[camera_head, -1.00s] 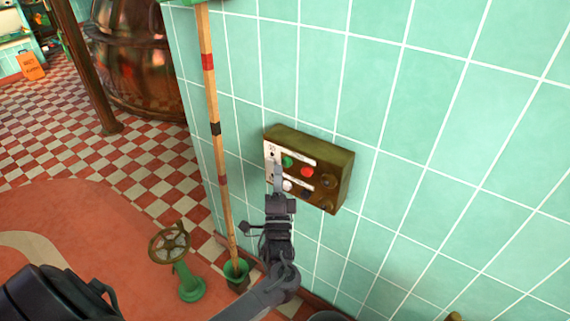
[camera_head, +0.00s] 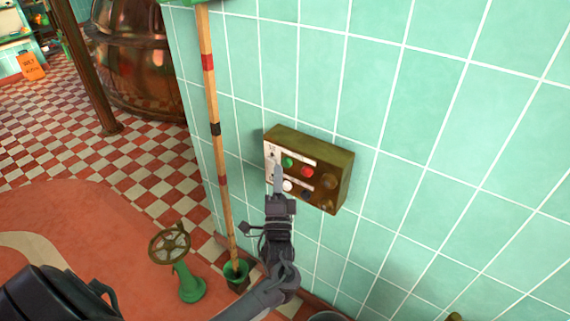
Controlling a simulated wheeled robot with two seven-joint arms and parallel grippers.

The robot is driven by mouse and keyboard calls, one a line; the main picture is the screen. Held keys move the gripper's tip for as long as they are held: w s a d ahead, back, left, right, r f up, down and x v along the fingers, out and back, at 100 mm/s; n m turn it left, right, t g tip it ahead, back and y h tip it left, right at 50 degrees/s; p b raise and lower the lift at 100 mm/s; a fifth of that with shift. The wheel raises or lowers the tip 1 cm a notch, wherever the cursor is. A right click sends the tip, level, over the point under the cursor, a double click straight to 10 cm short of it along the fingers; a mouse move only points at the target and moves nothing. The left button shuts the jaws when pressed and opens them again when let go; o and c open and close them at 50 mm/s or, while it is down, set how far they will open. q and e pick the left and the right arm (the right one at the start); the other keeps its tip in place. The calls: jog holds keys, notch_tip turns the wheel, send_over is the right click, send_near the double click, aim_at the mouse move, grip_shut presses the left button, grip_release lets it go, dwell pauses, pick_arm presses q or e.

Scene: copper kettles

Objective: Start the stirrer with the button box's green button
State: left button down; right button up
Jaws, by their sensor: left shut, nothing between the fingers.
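The button box (camera_head: 318,152) is a brass-brown box fixed to the tiled wall. Its front carries a green button (camera_head: 288,162) at upper left, a red button (camera_head: 307,172) to its right, and a white button (camera_head: 287,185) below. I cannot tell whether the fingers touch the box. My right gripper is not in view.
A wooden pole with dark and red bands (camera_head: 213,110) stands left of the box in a green foot (camera_head: 236,272). A green pedestal with a handwheel (camera_head: 186,280) stands at lower left. A copper kettle (camera_head: 138,60) is behind. The wall (camera_head: 450,150) right of the box is bare.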

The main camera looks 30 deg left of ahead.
pick_arm(q)
jog(key=shift+w, duration=0.2)
dwell(0.6)
jog(key=shift+w, duration=0.25)
jog(key=shift+w+b, duration=0.35)
jog(key=shift+w, duration=0.1)
dwell(0.6)
jog(key=shift+s+r, duration=0.1)
jog(key=shift+s+p, duration=0.6)
jog(key=shift+s, duration=0.2)
